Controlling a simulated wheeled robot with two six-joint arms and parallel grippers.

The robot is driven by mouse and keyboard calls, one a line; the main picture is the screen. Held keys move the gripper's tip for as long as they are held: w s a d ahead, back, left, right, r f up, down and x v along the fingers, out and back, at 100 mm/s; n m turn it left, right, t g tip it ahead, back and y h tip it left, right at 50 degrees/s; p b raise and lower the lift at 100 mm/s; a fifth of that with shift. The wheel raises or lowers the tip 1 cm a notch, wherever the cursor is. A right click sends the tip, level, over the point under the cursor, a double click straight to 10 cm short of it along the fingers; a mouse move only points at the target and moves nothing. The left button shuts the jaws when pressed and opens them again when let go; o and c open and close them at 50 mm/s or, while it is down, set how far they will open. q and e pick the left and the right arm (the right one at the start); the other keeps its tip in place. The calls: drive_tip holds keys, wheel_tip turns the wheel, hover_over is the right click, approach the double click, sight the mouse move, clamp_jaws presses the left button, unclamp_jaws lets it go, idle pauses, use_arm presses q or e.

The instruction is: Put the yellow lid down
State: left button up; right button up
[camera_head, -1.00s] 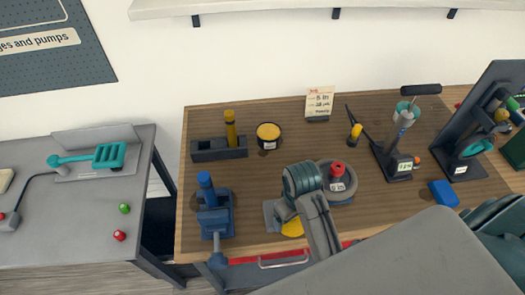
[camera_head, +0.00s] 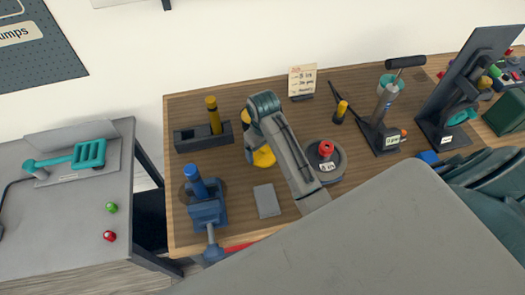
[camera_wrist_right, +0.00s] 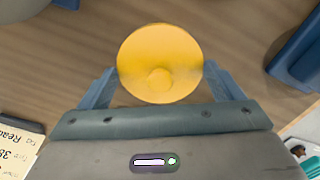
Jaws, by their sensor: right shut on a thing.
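The yellow lid (camera_head: 264,157) is a round disc with a small knob. In the right wrist view the lid (camera_wrist_right: 160,50) sits between the two blue fingers of my right gripper (camera_wrist_right: 160,78), which is shut on it. The wooden tabletop shows behind it; its height above the table is hard to tell. In the head view my right gripper covers part of the lid and most of a yellow-topped dark tub (camera_head: 245,116). A bare grey pad (camera_head: 267,201) lies on the table nearer me. My left gripper is not in view.
A blue vise (camera_head: 207,210) stands left of the pad. A dark block with a yellow cylinder (camera_head: 214,117) is behind it. A round grey base with a red knob (camera_head: 326,149) is right of my arm. A note card (camera_head: 302,80) stands at the back.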

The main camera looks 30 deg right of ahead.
sight(263, 153)
drive_tip(key=shift+w+d+r, duration=0.1)
drive_tip(key=shift+w, duration=0.2)
wheel_tip(263, 153, down, 3)
drive_tip(key=shift+f+p, duration=0.15)
drive_tip(key=shift+p, duration=0.95)
drive_tip(key=shift+f, duration=0.25)
